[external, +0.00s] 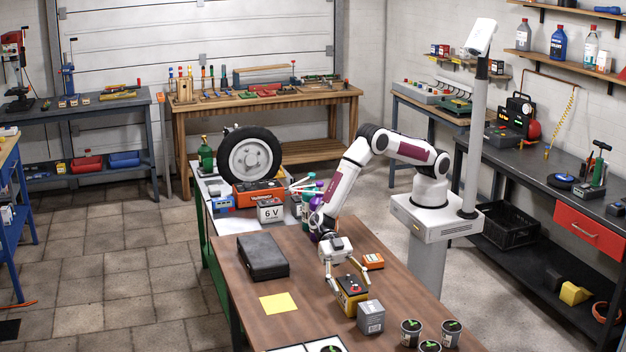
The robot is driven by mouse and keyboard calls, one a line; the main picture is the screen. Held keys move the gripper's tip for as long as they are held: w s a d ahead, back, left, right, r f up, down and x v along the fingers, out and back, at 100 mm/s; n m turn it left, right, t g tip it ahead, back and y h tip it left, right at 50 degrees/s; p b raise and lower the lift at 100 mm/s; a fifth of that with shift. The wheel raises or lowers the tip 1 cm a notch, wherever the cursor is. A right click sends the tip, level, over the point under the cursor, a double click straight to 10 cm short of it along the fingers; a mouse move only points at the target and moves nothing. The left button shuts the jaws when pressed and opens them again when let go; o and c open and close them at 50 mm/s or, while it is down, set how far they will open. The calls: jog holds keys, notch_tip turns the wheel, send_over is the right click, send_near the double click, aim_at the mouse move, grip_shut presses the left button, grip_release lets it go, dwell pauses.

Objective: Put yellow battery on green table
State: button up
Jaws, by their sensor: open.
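The yellow battery (351,301), with a dark top, stands on the brown wooden table near its right side. My gripper (348,281) points down right over it, with its fingers open and apart at the battery's upper part. I cannot tell whether the fingers touch it. The green table (221,262) stands behind and left of the wooden table, with green legs and a pale top. Much of its top is covered by other things.
The green table holds a tire (250,156), an orange battery (259,192), a 6 V battery (270,211) and a blue box (222,203). A grey box (371,317) stands close beside the yellow battery. A black case (263,257) and yellow paper (278,303) lie left.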

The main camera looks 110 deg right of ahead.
jog(key=shift+a+f, duration=0.15)
jog(key=shift+a, duration=0.4)
grip_shut()
